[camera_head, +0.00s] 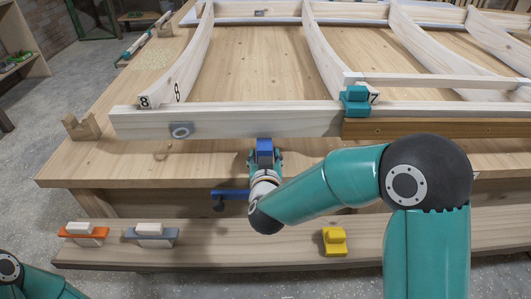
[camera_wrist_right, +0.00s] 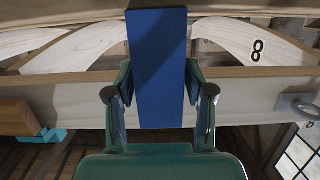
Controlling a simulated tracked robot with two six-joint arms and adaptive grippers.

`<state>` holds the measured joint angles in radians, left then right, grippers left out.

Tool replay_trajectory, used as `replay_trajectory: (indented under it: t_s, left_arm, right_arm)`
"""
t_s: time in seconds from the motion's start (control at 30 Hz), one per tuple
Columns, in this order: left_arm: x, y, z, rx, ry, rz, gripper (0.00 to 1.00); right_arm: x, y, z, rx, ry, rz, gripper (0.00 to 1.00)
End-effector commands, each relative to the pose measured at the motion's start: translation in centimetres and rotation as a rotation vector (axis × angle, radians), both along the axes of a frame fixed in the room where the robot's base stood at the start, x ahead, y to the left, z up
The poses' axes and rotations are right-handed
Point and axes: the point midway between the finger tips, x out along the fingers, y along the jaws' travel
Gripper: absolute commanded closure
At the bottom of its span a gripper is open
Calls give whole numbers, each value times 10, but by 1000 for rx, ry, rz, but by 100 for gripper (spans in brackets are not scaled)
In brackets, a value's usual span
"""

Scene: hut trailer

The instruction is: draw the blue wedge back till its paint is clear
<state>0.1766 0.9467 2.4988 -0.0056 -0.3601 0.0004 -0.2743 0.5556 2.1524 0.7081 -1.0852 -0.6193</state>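The blue wedge (camera_head: 264,148) stands at the near face of the pale front beam (camera_head: 228,121), left of its middle. My right gripper (camera_head: 265,160) reaches it from the near side, with its fingers partly hidden by the wrist. In the right wrist view the blue wedge (camera_wrist_right: 157,65) is a plain blue slab between the two fingers of my right gripper (camera_wrist_right: 158,78), which close against its sides.
A teal block (camera_head: 355,101) sits on the beam to the right, above a brown strip (camera_head: 440,128). A blue bar with a dark knob (camera_head: 230,194) is beside my wrist. Orange (camera_head: 84,234), grey-blue (camera_head: 150,235) and yellow (camera_head: 334,242) pieces lie on the front plank.

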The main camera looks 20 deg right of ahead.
Motion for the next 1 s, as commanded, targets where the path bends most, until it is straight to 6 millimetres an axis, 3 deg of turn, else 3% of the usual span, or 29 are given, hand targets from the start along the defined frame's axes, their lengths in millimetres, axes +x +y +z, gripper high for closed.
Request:
replay_trajectory:
  t_s: [0.03, 0.27, 1.0]
  left_arm:
    - [0, 0, 0, 0, 0, 0, 38]
    - [0, 0, 0, 0, 0, 0, 38]
    - [0, 0, -3, 0, 0, 0, 38]
  right_arm:
    - [0, 0, 0, 0, 0, 0, 61]
    - [0, 0, 0, 0, 0, 0, 99]
    - [-17, 4, 0, -1, -1, -1, 100]
